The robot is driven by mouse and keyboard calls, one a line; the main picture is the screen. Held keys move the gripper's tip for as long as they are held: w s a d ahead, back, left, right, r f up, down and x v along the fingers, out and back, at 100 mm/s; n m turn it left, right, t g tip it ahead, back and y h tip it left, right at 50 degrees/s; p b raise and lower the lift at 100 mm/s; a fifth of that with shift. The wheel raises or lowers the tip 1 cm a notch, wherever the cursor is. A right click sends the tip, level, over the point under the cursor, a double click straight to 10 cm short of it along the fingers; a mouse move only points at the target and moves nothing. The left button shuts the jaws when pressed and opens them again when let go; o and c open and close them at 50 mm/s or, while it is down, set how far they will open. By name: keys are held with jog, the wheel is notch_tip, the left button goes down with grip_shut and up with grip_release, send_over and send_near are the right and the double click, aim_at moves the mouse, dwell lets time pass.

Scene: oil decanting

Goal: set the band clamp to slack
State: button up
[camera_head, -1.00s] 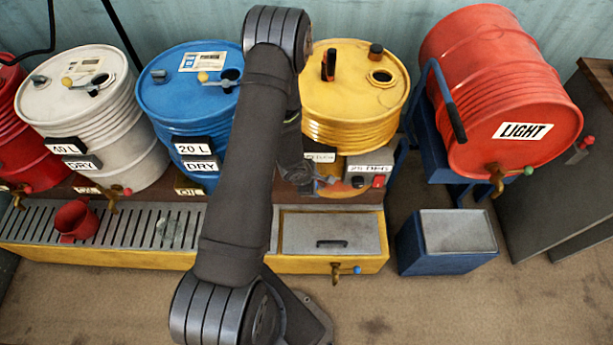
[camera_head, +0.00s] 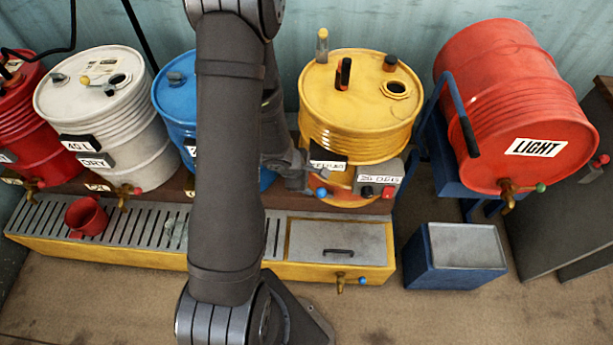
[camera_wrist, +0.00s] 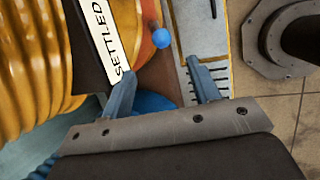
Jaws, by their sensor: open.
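The yellow drum (camera_head: 360,110) stands behind the drip tray. An orange band (camera_head: 345,182) runs round its lower part; I cannot tell surely whether this is the band clamp. A blue ball knob (camera_head: 321,191) sits beside it, at the drum's lower front. My gripper (camera_head: 300,182) is at the drum's lower left, partly hidden by my arm. In the wrist view my gripper (camera_wrist: 160,84) is open and empty. The blue knob (camera_wrist: 161,39) shows beyond the gap between the fingers, not between them. A white SETTLED label (camera_wrist: 108,40) is close to the left finger.
A control box (camera_head: 380,178) with a black and a red button is right of my gripper. The yellow drip tray (camera_head: 340,270) with a brass tap lies below. A blue drum (camera_head: 176,105) is partly behind my arm. A red LIGHT drum (camera_head: 515,100) lies right.

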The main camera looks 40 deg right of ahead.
aim_at(324, 194)
jog(key=shift+a+r, duration=0.25)
jog(key=shift+r, duration=0.3)
jog(key=shift+c, duration=0.3)
jog(key=c, duration=0.3)
jog(key=shift+w+f, duration=0.3)
jog(key=c, duration=0.4)
jog(key=w+f+g, duration=0.1)
jog(key=w+f, duration=0.1)
jog(key=w+f+n+g+h, duration=0.1)
jog(key=w+f, duration=0.1)
jog(key=w+f+g+h, duration=0.1)
jog(key=f, duration=0.1)
jog(key=shift+w+a+f, duration=0.1)
jog(key=shift+w+a, duration=0.25)
jog(key=shift+w, duration=0.05)
grip_shut()
jog(key=w+a+f+n+g+h, duration=0.2)
jog(key=w+a+f+g+h, duration=0.2)
jog(key=a+f, duration=0.35)
jog(key=s+d+f, duration=0.1)
jog(key=s+d, duration=0.6)
jog(key=d, duration=0.3)
jog(key=shift+s+f, duration=0.3)
jog(key=shift+s, duration=0.05)
